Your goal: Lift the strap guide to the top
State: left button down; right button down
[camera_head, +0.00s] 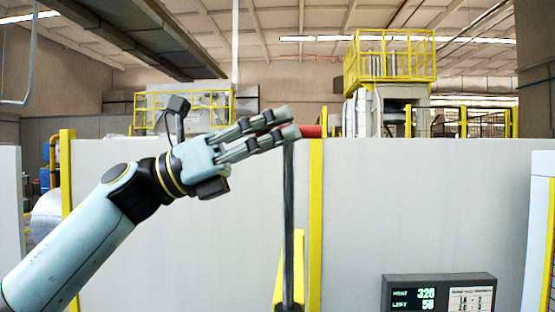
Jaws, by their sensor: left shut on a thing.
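My left gripper (282,123) reaches in from the left at mid height and is shut on a red piece (312,131), which I take to be the strap guide or its handle. Only the red end shows past the fingertips; the rest is hidden by the fingers. A dark grey upright bar (289,225) stands just below the fingertips and runs down to a yellow part (290,285) at the bottom. I cannot tell whether the bar is joined to the red piece. My right gripper is not in view.
A pale wall panel (420,200) with yellow posts (316,220) stands behind the gripper. A dark display box (438,292) showing green figures is at the lower right. A white cabinet edge (540,230) stands at the far right. The space right of the gripper looks clear.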

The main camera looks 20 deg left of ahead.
pick_arm(q)
jog(key=shift+r, duration=0.85)
jog(key=shift+r, duration=0.1)
jog(key=c, duration=1.2)
grip_release()
jog(key=shift+c, duration=0.2)
jog(key=shift+f, duration=0.2)
jog(key=shift+a+f, duration=0.15)
jog(key=shift+a, duration=0.1)
jog(key=v, duration=1.1)
jog(key=shift+a, duration=0.25)
jog(key=shift+s, duration=0.2)
